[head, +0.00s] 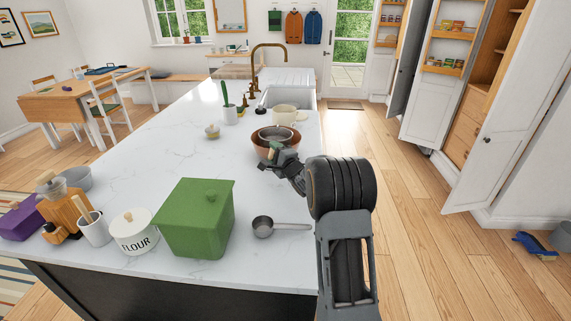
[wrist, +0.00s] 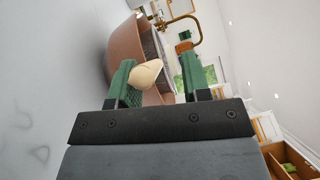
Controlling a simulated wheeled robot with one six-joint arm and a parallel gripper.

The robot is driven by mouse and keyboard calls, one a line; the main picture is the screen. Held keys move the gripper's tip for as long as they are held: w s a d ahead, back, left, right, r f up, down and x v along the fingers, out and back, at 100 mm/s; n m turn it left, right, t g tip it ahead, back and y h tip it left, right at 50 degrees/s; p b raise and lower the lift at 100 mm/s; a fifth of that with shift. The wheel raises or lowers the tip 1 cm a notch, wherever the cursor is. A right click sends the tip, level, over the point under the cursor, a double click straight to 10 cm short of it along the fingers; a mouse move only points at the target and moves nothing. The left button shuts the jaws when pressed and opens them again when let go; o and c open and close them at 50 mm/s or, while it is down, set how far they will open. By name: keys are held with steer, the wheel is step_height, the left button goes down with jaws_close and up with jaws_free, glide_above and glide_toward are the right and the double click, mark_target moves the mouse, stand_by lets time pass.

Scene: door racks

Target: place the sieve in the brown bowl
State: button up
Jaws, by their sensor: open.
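The brown bowl (head: 262,152) stands on the white counter, right of its middle. A grey metal sieve (head: 276,132) sits inside it, its rim showing above the bowl. In the wrist view the brown bowl (wrist: 122,45) lies just beyond the fingers, with the sieve's dark mesh (wrist: 149,42) inside. A pale rounded piece (wrist: 146,73), apparently the sieve's handle end, shows between the fingers, close to the left one. My gripper (head: 277,158) is open at the near side of the bowl; in the wrist view its green fingers (wrist: 160,80) are apart. My gripper hides part of the bowl.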

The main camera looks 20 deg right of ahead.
steer(key=s+d+f+b, duration=0.1)
steer(key=s+d, duration=0.1)
steer(key=s, duration=0.8)
steer(key=s+a+n+g+h, duration=0.1)
steer(key=s+a+n+g, duration=0.2)
steer(key=s, duration=0.3)
steer(key=s+a+f+n+g+h, duration=0.1)
steer(key=s+a+n+g+h, duration=0.1)
steer(key=s+a+n+g, duration=0.2)
steer(key=s+a+f+n+g+h, duration=0.1)
steer(key=s+a+n+g, duration=0.3)
steer(key=s, duration=0.4)
steer(key=shift+s+f+n+g, duration=0.15)
steer(key=shift+n+g, duration=0.15)
steer(key=shift+n, duration=0.3)
steer(key=shift+s+f+n+g, duration=0.1)
steer(key=shift+n+g, duration=0.2)
steer(key=shift+n, duration=0.3)
steer(key=s+a+n+g, duration=0.1)
steer(key=s, duration=0.2)
steer(key=s+a+f+n+g, duration=0.1)
steer(key=s+a+n, duration=0.1)
steer(key=s, duration=0.1)
steer(key=s+a+n+g+y, duration=0.1)
steer(key=s, duration=0.1)
steer(key=shift+s+a+f+n, duration=0.15)
steer(key=shift+s+a+n, duration=0.05)
steer(key=shift+s+n, duration=0.2)
